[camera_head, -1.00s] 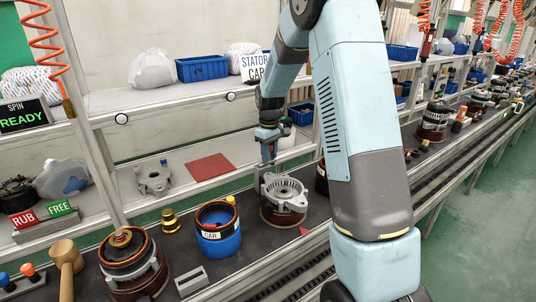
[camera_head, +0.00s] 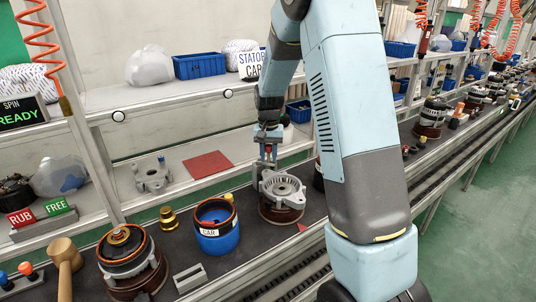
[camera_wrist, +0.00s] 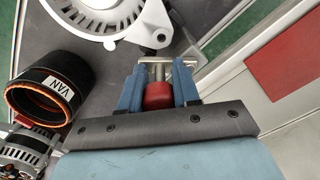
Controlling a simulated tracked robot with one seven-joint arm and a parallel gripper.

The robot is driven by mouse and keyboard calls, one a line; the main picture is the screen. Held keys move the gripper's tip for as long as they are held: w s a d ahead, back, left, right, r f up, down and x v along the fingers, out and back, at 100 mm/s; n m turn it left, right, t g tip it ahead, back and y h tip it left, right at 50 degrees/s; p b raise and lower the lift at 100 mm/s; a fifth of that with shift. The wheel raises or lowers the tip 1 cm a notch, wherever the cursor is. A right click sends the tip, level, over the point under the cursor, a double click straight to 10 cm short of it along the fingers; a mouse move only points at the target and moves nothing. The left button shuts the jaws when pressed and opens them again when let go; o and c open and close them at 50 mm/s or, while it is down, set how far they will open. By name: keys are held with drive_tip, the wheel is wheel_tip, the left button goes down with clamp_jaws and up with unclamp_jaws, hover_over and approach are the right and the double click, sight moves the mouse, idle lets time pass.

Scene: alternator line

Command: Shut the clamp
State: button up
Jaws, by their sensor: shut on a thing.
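The clamp's red handle (camera_wrist: 158,95) sits between the two blue fingers of my gripper (camera_wrist: 158,88) in the wrist view. The gripper is shut on it. Metal clamp parts (camera_wrist: 178,72) show just beyond the fingertips, partly hidden by them. In the head view my gripper (camera_head: 267,150) points down at the back edge of a grey metal alternator housing (camera_head: 283,187) on a brown base. The red handle (camera_head: 267,149) shows small between the fingers. The exact angle of the clamp arm is hard to tell.
A brown-and-grey assembly (camera_head: 130,260), a mallet (camera_head: 64,255) and a brass part (camera_head: 168,218) stand further left. A red mat (camera_head: 208,165) lies on the shelf behind.

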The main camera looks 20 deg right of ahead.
drive_tip(key=m, duration=0.2)
drive_tip(key=s+a+m, duration=0.1)
drive_tip(key=m, duration=0.1)
drive_tip(key=shift+m, duration=0.3)
drive_tip(key=shift+s+a+m, duration=0.15)
drive_tip(key=shift+a+m, duration=0.1)
drive_tip(key=shift+m, duration=0.6)
drive_tip(key=shift+s+a+m, duration=0.1)
drive_tip(key=shift+a+m, duration=0.1)
drive_tip(key=shift+m, duration=0.65)
drive_tip(key=o, duration=1.1)
drive_tip(key=shift+c, duration=0.2)
wheel_tip(320, 180, up, 14)
drive_tip(key=shift+f, duration=0.15)
